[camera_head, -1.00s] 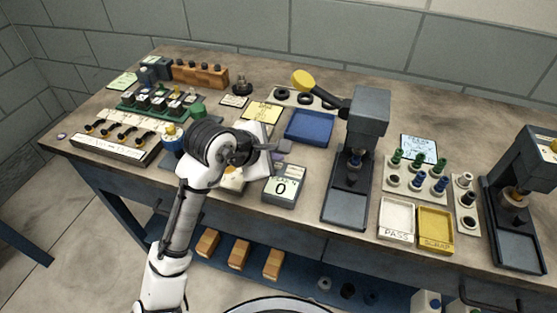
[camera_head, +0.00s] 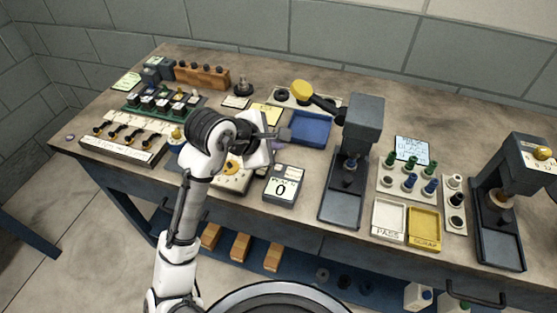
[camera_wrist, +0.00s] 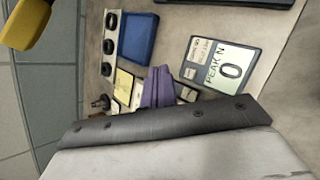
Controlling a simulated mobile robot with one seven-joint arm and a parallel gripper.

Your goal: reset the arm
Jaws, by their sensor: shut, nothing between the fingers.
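My gripper (camera_head: 286,134) reaches over the middle of the bench, just left of the blue tray (camera_head: 309,127) in the head view. It is shut with nothing held. In the wrist view the purple-grey fingers (camera_wrist: 158,88) show together against the bench. The force readout (camera_head: 283,184), a grey box with a "0" display, lies in front of and below my gripper; it also shows in the wrist view (camera_wrist: 222,68). My arm hides part of the bench behind it.
A press (camera_head: 355,150) with a yellow-knobbed lever (camera_head: 302,91) stands right of my gripper. A white PASS tray (camera_head: 389,219), a yellow SCRAP tray (camera_head: 425,228) and a second press (camera_head: 505,200) stand further right. A switch panel (camera_head: 124,139) and wooden block (camera_head: 202,76) are at left.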

